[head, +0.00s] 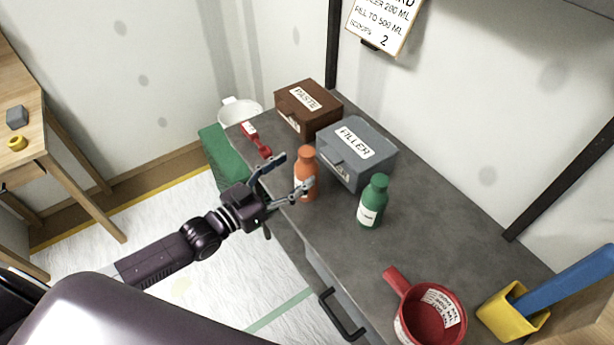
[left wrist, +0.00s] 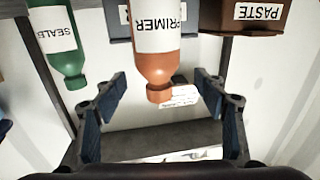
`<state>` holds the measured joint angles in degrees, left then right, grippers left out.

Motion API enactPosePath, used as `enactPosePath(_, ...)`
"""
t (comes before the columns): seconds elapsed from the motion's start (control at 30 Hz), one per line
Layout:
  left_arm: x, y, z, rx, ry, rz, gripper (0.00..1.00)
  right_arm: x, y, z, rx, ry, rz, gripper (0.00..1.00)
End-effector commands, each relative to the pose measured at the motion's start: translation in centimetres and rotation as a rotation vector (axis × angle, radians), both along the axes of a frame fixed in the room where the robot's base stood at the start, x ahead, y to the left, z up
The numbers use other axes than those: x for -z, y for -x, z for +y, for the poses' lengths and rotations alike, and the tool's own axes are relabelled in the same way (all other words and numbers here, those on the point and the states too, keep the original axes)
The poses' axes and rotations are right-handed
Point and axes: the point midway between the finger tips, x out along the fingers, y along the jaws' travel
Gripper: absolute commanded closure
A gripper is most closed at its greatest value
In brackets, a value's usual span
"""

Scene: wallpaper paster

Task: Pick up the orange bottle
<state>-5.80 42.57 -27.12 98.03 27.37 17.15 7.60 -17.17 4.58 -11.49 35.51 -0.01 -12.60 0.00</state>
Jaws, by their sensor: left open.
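The orange bottle (head: 306,175) stands upright on the grey counter, in front of the grey filler box. In the left wrist view the orange bottle (left wrist: 158,65) appears upside down with a white label reading PRIMER, between and beyond the fingers. My left gripper (head: 290,172) is open beside the bottle, on its left in the head view. In the left wrist view the left gripper (left wrist: 160,105) has its fingers spread wide, with nothing held. One finger partly covers the bottle's edge in the head view. My right gripper is not in view.
A green bottle (head: 373,201) stands right of the orange one. A grey FILLER box (head: 378,166) and brown PASTE box (head: 323,99) stand behind. A red scoop (head: 256,139), red pan (head: 437,316) and yellow holder (head: 512,317) are on the counter (head: 440,235), whose middle is clear.

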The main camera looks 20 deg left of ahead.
Motion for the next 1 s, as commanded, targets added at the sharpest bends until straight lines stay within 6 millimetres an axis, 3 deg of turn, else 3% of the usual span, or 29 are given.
enactPosePath(0.33, 0.2, -3.7, -2.3, -0.001, -0.001, 0.0, 0.35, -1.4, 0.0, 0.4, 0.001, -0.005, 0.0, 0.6)
enactPosePath(0.67, 0.4, -4.0, -2.6, 0.001, -0.001, 0.002, 0.36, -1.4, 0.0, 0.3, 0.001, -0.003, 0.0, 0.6)
enactPosePath(1.0, 0.4, -4.0, -2.6, 0.0, -0.001, 0.002, 0.73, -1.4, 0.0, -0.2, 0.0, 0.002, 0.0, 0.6)
